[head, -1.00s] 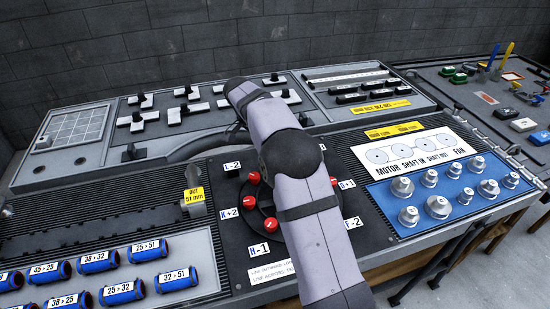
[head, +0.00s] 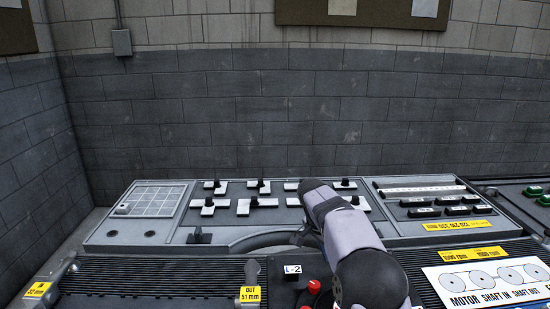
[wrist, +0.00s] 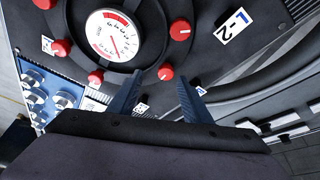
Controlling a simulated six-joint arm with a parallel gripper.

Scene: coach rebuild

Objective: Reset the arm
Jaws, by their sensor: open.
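My gripper (wrist: 160,86) shows in the wrist view with two blue fingers apart and nothing between them. It is over the dark panel of the console, near a round dial gauge (wrist: 112,37) with a white face and red band. In the head view my grey arm (head: 350,240) reaches over the console, and my gripper is hidden. The L-2 label (head: 293,269) lies left of the arm; it also shows in the wrist view (wrist: 232,26).
A panel with black-handled white levers (head: 243,206) lies behind. A gridded plate (head: 152,200) is at the left and a motor shaft card (head: 490,280) at the right. Yellow OUT 51 mm tag (head: 250,294) stands in front. A block wall (head: 220,120) closes the back.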

